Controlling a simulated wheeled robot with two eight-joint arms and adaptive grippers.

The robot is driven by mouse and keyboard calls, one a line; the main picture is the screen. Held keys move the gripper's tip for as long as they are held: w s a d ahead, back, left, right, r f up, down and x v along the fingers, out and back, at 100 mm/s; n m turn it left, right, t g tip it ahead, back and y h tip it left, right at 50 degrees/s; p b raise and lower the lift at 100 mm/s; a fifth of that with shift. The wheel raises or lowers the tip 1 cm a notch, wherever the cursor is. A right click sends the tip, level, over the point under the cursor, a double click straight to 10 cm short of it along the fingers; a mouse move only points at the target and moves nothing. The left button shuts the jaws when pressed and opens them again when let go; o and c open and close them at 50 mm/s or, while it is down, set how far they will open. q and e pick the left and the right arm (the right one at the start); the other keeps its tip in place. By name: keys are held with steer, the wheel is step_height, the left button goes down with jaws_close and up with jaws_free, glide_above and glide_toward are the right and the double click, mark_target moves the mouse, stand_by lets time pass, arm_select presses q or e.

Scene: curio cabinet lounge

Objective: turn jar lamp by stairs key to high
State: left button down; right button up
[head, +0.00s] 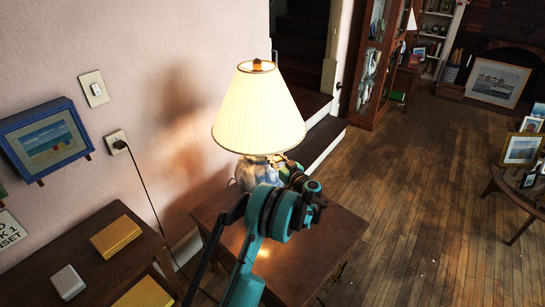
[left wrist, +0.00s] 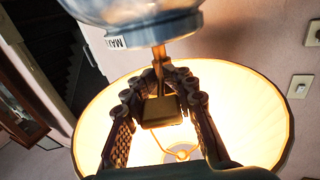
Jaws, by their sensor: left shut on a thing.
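The jar lamp (head: 258,110) is lit, with a pleated cream shade, and stands on a brown wooden side table (head: 335,240) by the stairs. Its glass jar base (head: 246,174) is partly hidden behind my left arm. My left gripper (head: 287,165) is up against the lamp just under the shade. In the left wrist view the picture is inverted, with the jar (left wrist: 135,14) at the top and the glowing shade (left wrist: 235,100) below. There my left gripper (left wrist: 160,88) is shut on the brass lamp key (left wrist: 161,112), one finger on each side. My right gripper is not in view.
A desk at left holds yellow boxes (head: 115,237) and a small white block (head: 68,282). A cord (head: 147,190) runs down from the wall outlet (head: 117,142). Stairs (head: 305,95) and a glass cabinet (head: 372,65) stand behind.

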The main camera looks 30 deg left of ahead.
arm_select(q)
steer(key=c, duration=1.2)
jaws_free()
steer(key=shift+o, duration=0.2)
steer(key=v, duration=1.2)
steer(key=shift+r, duration=0.1)
